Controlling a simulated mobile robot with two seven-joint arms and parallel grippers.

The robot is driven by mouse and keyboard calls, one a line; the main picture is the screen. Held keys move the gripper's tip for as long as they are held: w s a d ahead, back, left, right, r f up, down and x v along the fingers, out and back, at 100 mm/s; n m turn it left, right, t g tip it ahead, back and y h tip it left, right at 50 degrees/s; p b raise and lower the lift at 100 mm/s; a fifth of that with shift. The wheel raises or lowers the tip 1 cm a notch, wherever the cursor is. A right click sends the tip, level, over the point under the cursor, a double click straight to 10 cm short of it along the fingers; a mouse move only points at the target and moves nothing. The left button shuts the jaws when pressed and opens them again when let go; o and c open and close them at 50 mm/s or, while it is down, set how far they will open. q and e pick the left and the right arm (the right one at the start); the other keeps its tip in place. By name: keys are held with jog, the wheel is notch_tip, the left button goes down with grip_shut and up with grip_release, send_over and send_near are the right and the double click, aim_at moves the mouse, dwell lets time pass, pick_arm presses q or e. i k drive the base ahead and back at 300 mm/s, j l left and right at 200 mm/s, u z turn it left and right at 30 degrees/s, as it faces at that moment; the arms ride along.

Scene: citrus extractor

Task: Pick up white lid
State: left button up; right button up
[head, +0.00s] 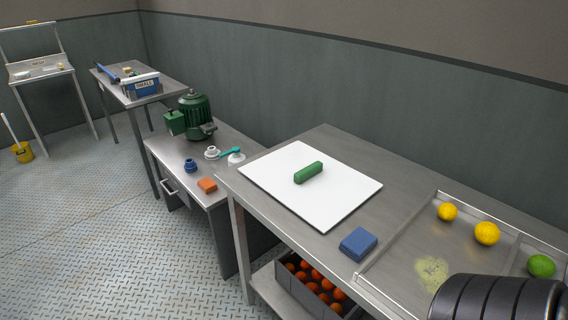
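Two small white round pieces stand on the low metal bench beyond the near table. One is a white ring-like piece (212,154). The other is a white knobbed piece (237,159) near the bench's right edge. I cannot tell for sure which of them is the white lid. A teal-handled tool (229,152) lies between them, close to or touching the knobbed piece. Neither of my grippers shows in the head view, and nothing is seen holding either white piece.
The low bench (224,189) also holds a green motor (195,117), a blue fitting (190,166) and an orange block (207,186). The near table has a white board (335,204) with a green block (308,173), a blue sponge (358,243) and a fruit tray (397,236). Floor at left is open.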

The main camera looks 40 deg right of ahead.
aim_at(321, 189)
jog(key=i, duration=1.45)
jog(key=i+j+z, duration=0.1)
jog(key=i, duration=1.3)
jog(key=i+z, duration=0.1)
jog(key=z, duration=0.8)
jog(key=i+j+z, duration=0.1)
jog(key=z, duration=1.9)
